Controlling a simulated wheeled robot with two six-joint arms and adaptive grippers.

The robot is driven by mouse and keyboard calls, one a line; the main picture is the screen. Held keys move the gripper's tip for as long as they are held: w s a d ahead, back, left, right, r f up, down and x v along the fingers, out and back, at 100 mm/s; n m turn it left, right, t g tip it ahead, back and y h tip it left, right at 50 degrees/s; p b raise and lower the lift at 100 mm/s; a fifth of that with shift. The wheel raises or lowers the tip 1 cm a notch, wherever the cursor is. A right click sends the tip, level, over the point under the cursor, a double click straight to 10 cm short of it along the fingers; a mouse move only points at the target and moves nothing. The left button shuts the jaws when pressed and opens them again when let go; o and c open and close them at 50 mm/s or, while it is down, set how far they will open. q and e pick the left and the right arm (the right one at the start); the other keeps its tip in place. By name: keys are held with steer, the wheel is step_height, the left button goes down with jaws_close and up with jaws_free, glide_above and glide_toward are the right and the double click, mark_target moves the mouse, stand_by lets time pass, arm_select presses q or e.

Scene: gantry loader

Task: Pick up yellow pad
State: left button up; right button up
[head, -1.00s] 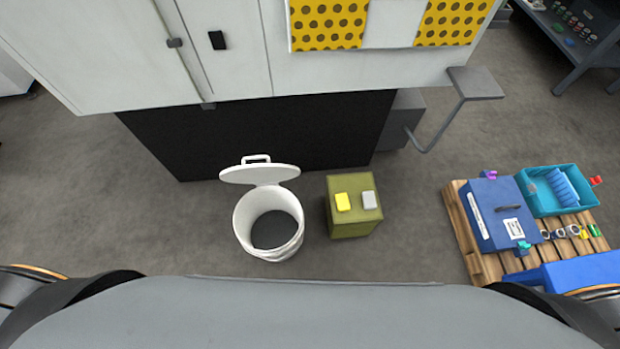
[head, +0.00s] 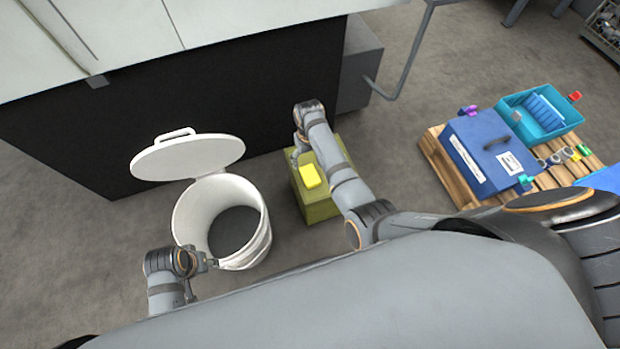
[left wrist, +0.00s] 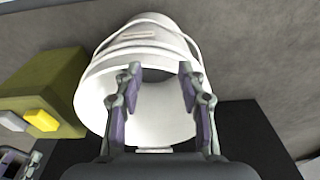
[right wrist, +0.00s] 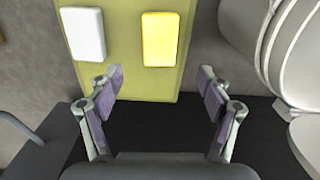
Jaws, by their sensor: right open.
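The yellow pad (head: 311,177) lies flat on top of the olive-green box (head: 320,209). It also shows in the right wrist view (right wrist: 160,39) and at the left of the left wrist view (left wrist: 41,120). My right gripper (right wrist: 161,76) is open and empty, with the pad beyond its fingertips and apart from them. In the head view my right arm reaches over the box, and the right gripper (head: 296,156) is partly hidden behind the wrist. My left gripper (left wrist: 160,70) is open and empty by the white bin.
A light grey pad (right wrist: 83,34) lies beside the yellow pad; my arm hides it in the head view. The white bin (head: 262,235) with raised lid (head: 190,155) stands left of the box. A dark machine base (head: 90,150) rises behind. A pallet (head: 438,165) carries blue cases at right.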

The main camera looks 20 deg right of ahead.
steer(key=b, duration=0.2)
glide_above(310, 173)
step_height(310, 173, down, 4)
steer(key=shift+a+f, duration=0.1)
steer(key=shift+f, duration=0.15)
arm_select(q)
steer(key=shift+w+d+f+t+h+b, duration=0.15)
steer(key=shift+d+f+t+h+b, duration=0.1)
steer(key=shift+d+t+b, duration=0.3)
steer(key=shift+w+d+f+t+h+b, duration=0.1)
steer(key=shift+d+t+h+b, duration=0.2)
steer(key=shift+d+b, duration=0.4)
arm_select(e)
step_height(310, 173, down, 5)
steer(key=shift+f, duration=0.15)
arm_select(q)
steer(key=shift+r, duration=0.1)
